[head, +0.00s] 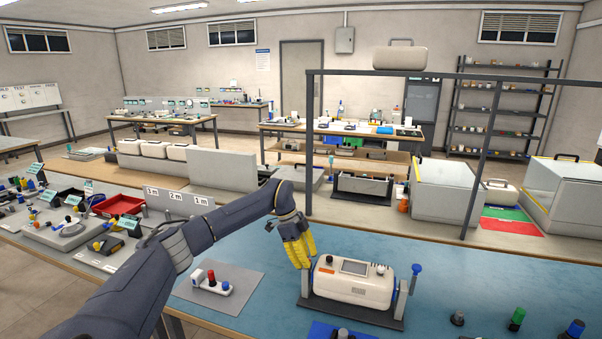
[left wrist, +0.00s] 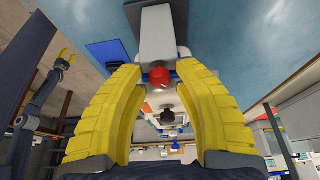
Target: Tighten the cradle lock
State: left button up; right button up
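A cream monitor (head: 352,283) with a dark screen and carrying handle sits in a grey cradle (head: 392,320) on the blue bench top. A blue-topped knob (head: 416,269) stands at the cradle's right side. My left gripper (head: 304,258) is at the cradle's left end, fingers pointing down. In the left wrist view its yellow fingers (left wrist: 159,75) are apart, one on each side of a red knob (left wrist: 160,78) at the end of a grey post (left wrist: 157,35). I cannot tell whether they touch it. In the head view the fingers hide this knob. My right gripper (left wrist: 66,54) shows small in the left wrist view.
A grey mat (head: 240,286) with a small red-and-blue device (head: 212,283) lies left of the cradle. A blue mat (head: 322,331) is in front. Coloured knobs, including a green one (head: 516,318), stand at right. A dark overhead frame (head: 311,150) rises behind.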

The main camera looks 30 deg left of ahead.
pick_arm(q)
jog(key=n+t, duration=0.1)
jog(key=n, duration=0.2)
jog(key=shift+s+n, duration=0.1)
jog(key=shift+n, duration=0.2)
jog(key=d+v, duration=0.1)
jog(key=v, duration=1.6)
jog(key=w+d+r+m+t+h, duration=0.2)
jog(key=d+r+m+h, duration=0.65)
jog(key=d, duration=0.35)
jog(key=a+r+t+h, duration=0.6)
jog(key=a+h, duration=0.1)
jog(key=shift+s+a+m+t+h, duration=0.25)
jog(key=shift+s+m+t+h, duration=0.1)
jog(key=shift+m, duration=0.1)
jog(key=shift+r, duration=0.25)
